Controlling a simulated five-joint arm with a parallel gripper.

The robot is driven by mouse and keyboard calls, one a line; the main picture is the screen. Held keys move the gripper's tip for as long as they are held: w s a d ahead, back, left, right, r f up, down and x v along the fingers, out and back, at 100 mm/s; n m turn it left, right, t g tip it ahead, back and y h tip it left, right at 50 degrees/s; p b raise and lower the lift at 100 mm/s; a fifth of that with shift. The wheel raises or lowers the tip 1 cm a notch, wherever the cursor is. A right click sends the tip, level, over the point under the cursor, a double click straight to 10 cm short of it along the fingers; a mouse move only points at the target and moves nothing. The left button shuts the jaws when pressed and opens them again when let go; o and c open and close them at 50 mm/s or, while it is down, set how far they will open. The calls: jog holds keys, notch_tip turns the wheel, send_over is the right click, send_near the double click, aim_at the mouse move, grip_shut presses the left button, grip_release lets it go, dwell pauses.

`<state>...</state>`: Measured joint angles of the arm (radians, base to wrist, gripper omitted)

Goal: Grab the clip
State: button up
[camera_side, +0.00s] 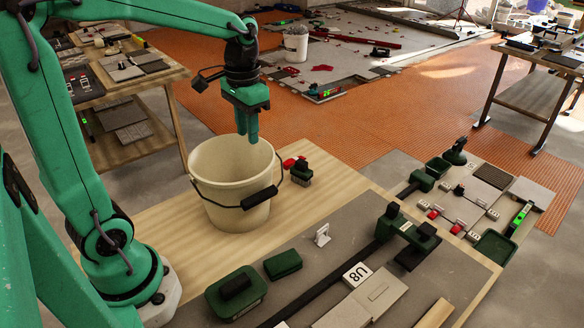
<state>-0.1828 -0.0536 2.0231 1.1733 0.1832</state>
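A small white clip (322,235) stands upright on the grey board (345,215), to the right of the bucket. My gripper (247,138) points straight down, up and to the left of the clip and well apart from it. Its fingertips show against the inside of the cream bucket (228,190), near its far rim. The two green fingers look close together, and I cannot tell whether they are fully shut. Nothing shows between them.
The bucket with its black-gripped handle stands between my arm and the clip. Green blocks (283,264) and a "U8" tile (356,274) lie nearer the front.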

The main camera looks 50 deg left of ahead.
notch_tip(320, 180, up, 5)
jog(key=n, duration=0.1)
send_over(323, 228)
notch_tip(323, 228, down, 18)
jog(key=shift+f, duration=1.65)
jog(key=shift+f, duration=0.1)
jog(key=shift+f, duration=2.5)
jog(key=shift+c, duration=0.4)
grip_shut()
